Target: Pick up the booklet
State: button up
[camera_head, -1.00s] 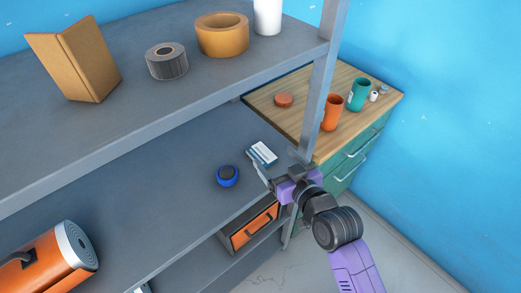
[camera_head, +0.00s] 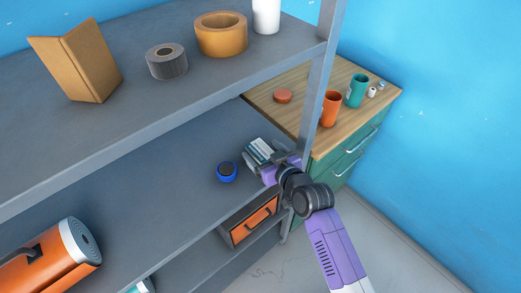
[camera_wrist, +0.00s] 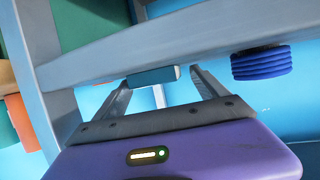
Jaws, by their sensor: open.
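A small flat white and blue item (camera_head: 260,150), which looks like the booklet, lies on the middle shelf near the right post. In the wrist view its blue-grey edge (camera_wrist: 152,76) shows between the fingertips. My gripper (camera_head: 266,160) is open at the shelf's front edge, with its fingers around the item's near end. It also shows in the wrist view (camera_wrist: 162,82), with a finger on each side of the item. I cannot tell whether either finger touches it. A brown folded, booklet-like thing (camera_head: 75,62) stands upright on the upper shelf, far from my gripper.
A blue round object (camera_head: 227,172) sits just left of my gripper and shows in the wrist view (camera_wrist: 261,62). The shelf post (camera_head: 315,95) stands close on the right. An orange cylinder (camera_head: 45,262) lies at left. A wooden-topped cabinet (camera_head: 300,115) bears cups.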

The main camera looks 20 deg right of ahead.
jog(key=c, duration=1.6)
jog(key=shift+o, duration=0.2)
